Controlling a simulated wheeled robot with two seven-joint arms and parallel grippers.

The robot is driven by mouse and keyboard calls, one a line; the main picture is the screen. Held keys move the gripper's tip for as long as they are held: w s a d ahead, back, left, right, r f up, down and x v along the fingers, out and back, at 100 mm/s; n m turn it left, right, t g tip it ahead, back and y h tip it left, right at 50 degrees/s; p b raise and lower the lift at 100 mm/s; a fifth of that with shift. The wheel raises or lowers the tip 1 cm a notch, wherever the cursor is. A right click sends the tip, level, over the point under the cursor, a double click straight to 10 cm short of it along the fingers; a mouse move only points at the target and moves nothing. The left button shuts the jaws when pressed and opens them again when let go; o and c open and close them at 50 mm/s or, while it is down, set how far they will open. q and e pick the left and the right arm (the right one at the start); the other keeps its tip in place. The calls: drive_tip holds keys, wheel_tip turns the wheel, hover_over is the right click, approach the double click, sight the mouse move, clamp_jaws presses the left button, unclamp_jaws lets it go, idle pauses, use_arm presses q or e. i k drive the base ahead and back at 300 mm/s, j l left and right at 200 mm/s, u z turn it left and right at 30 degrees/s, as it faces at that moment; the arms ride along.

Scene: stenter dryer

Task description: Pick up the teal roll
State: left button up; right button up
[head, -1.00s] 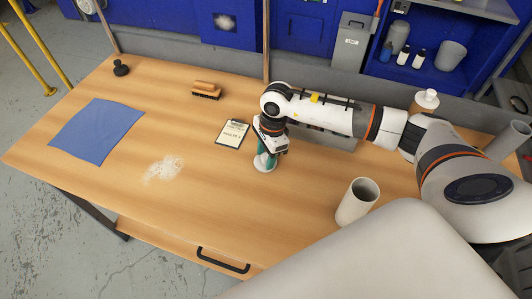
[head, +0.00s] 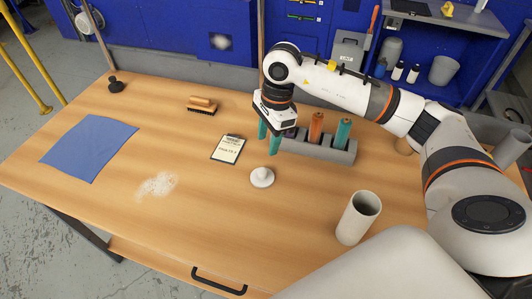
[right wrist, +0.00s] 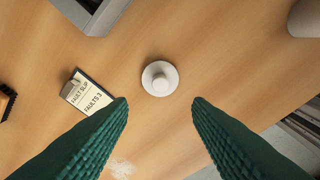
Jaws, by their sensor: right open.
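The teal roll (head: 342,131) stands upright in the right part of a grey rack (head: 322,151), beside an orange roll (head: 316,127). My right gripper (head: 269,140) is left of the rack, above the table, with its green fingers apart and nothing between them. It also shows open in the right wrist view (right wrist: 160,105). A white round piece with a knob (head: 262,177) stands on the table below it; it shows again in the right wrist view (right wrist: 159,78). The gripper hides the rack's left end. My left gripper is out of view.
A clipboard (head: 228,149) lies left of the gripper. A white open tube (head: 358,218) stands to the front right. A brush (head: 201,105), a blue cloth (head: 90,148) and white powder (head: 157,186) lie farther left. My right arm passes behind and above the rack.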

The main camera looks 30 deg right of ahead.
sight(345, 125)
drive_tip(key=k+j, duration=1.1)
drive_tip(key=k, duration=0.2)
